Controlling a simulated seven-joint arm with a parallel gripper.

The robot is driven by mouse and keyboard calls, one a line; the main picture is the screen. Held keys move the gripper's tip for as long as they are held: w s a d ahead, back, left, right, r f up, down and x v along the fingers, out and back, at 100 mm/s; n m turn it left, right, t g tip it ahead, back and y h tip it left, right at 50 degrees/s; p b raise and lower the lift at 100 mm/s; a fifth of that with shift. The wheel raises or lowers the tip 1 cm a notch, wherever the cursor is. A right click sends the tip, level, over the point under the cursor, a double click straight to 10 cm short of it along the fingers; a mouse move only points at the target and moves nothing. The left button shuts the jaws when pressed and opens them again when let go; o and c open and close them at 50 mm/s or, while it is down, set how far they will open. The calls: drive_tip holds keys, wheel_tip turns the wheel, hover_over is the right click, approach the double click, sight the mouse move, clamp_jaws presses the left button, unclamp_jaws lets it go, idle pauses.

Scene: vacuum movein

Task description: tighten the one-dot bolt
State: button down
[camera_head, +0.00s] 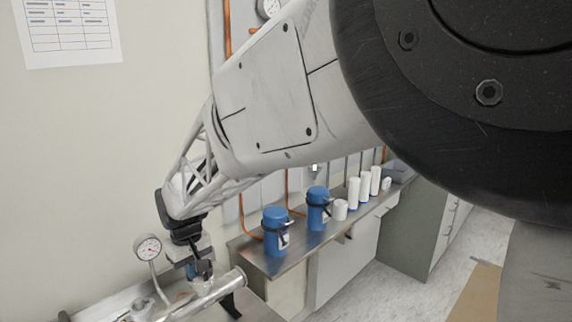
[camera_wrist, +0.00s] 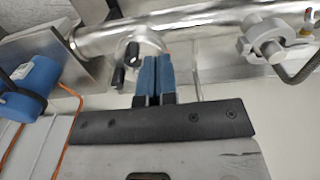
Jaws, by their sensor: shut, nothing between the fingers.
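My gripper (camera_head: 200,272) is at the lower left of the head view, pointing down over a steel pipe (camera_head: 212,293). In the wrist view my gripper (camera_wrist: 157,62) has its two blue fingers together, shut and empty. Its tips reach close to the steel pipe (camera_wrist: 185,22) and a round silvery fitting with black handles (camera_wrist: 131,54); I cannot tell whether they touch. A clamp (camera_wrist: 268,42) sits around the pipe to the right of the fingers. I cannot make out a bolt marked with one dot in either view; the fingers and the arm hide part of the fittings.
A pressure gauge (camera_head: 148,247) on a bent stem stands left of my gripper. Blue canisters (camera_head: 276,230) and several white cylinders (camera_head: 354,192) stand on the bench behind. In the wrist view a blue canister (camera_wrist: 36,76) is at the left and a grey hose (camera_wrist: 303,68) at the right.

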drive_tip(key=shift+s+d+f, duration=0.25)
drive_tip(key=shift+s+f, duration=0.15)
drive_tip(key=shift+f, duration=0.35)
wheel_tip(320, 180, up, 7)
drive_tip(key=shift+w+f, duration=0.15)
drive_tip(key=shift+w, duration=0.05)
drive_tip(key=shift+a, duration=0.1)
drive_tip(key=s+d+r+m+t, duration=0.1)
drive_tip(key=s+d+r+m, duration=0.2)
drive_tip(key=d, duration=0.9)
drive_tip(key=s+d+r+m, duration=0.1)
drive_tip(key=s+d+r, duration=0.25)
drive_tip(key=d, duration=0.95)
drive_tip(key=s+d+f+m, duration=0.2)
drive_tip(key=s+d, duration=0.6)
drive_tip(key=s, duration=0.1)
drive_tip(key=s+d+f+m+t, duration=0.1)
drive_tip(key=s+d+f+m, duration=0.1)
drive_tip(key=s+d, duration=0.5)
drive_tip(key=shift+s+d+m, duration=0.4)
drive_tip(key=shift+s+m, duration=0.2)
drive_tip(key=shift+s, duration=0.35)
